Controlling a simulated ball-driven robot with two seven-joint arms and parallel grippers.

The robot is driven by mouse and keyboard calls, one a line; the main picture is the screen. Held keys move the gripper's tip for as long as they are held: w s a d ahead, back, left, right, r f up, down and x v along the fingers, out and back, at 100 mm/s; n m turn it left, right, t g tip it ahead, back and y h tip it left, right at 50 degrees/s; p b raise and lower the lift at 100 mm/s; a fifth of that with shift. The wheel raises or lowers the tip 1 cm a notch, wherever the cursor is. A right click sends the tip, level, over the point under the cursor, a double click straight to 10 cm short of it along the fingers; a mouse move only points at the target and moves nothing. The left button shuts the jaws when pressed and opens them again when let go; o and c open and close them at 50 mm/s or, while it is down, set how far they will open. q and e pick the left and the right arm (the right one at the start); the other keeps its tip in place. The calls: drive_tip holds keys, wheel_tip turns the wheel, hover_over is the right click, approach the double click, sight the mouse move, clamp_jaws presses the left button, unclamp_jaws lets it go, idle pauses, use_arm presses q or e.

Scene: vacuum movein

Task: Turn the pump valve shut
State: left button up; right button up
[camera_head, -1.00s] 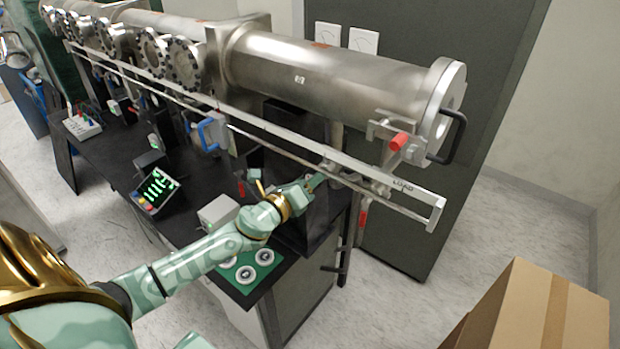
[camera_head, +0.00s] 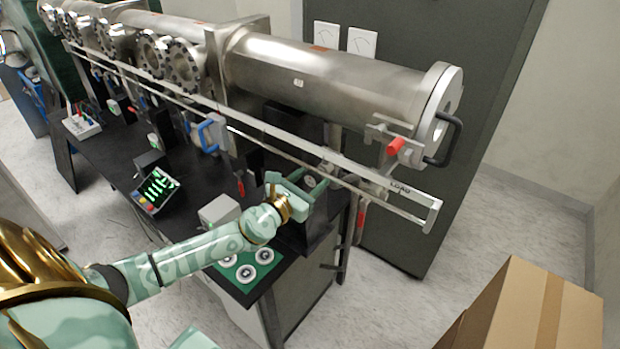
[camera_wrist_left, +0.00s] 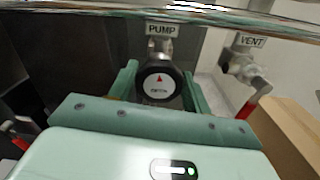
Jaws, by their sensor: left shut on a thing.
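The pump valve is a round black knob with a white face and a small red arrow pointing up in the left wrist view (camera_wrist_left: 159,86). It sits under a PUMP label (camera_wrist_left: 162,29). In the head view the knob (camera_head: 310,181) shows small below the long steel chamber. My left gripper (camera_wrist_left: 160,88) has one finger on each side of the knob and is shut on it. It also shows in the head view (camera_head: 309,188), at the end of my green arm. My right gripper is in neither view.
A metal rail (camera_head: 300,151) runs above the knob. The black bench (camera_head: 120,160) holds a small display (camera_head: 156,189). A cardboard box (camera_head: 535,310) is at lower right.

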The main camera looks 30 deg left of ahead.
use_arm(q)
drive_tip(key=shift+f+m, duration=0.25)
drive_tip(key=shift+m, duration=0.25)
drive_tip(key=o, duration=1)
drive_tip(key=shift+r, duration=0.1)
drive_tip(key=shift+c, duration=0.2)
drive_tip(key=s+a+b, duration=0.1)
drive_tip(key=s+b, duration=0.2)
drive_tip(key=s, duration=1.3)
drive_tip(key=shift+s+a, duration=0.15)
